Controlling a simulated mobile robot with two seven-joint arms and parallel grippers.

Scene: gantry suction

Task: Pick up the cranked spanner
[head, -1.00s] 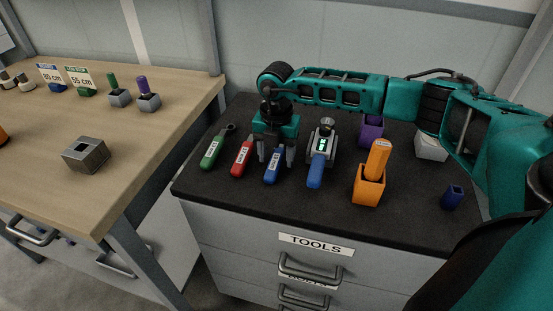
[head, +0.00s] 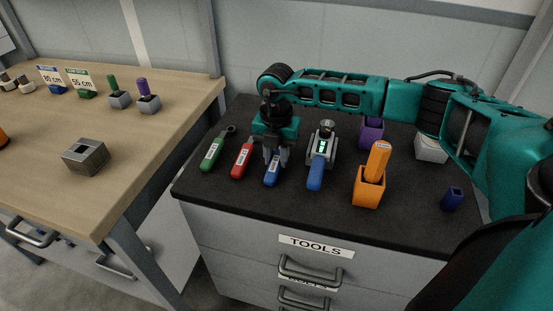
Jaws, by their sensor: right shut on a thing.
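Several hand tools lie in a row on the black cabinet top. My right gripper (head: 276,162) points down and is shut on the blue-handled spanner (head: 271,178), near the upper end of its handle. That tool still appears to lie on the top. Its head is hidden behind the gripper, so I cannot see whether it is cranked. To its left lie a red-handled tool (head: 240,163), its head partly hidden, and a green-handled ring spanner (head: 211,155). To its right is a blue-handled tool with a lit display (head: 317,172). My left gripper is not in view.
An orange holder with an orange block (head: 368,192), a purple holder (head: 372,139), a white box (head: 431,150) and a small dark blue cup (head: 453,198) stand to the right. A wooden bench (head: 130,130) stands at the left. The cabinet's front edge strip is clear.

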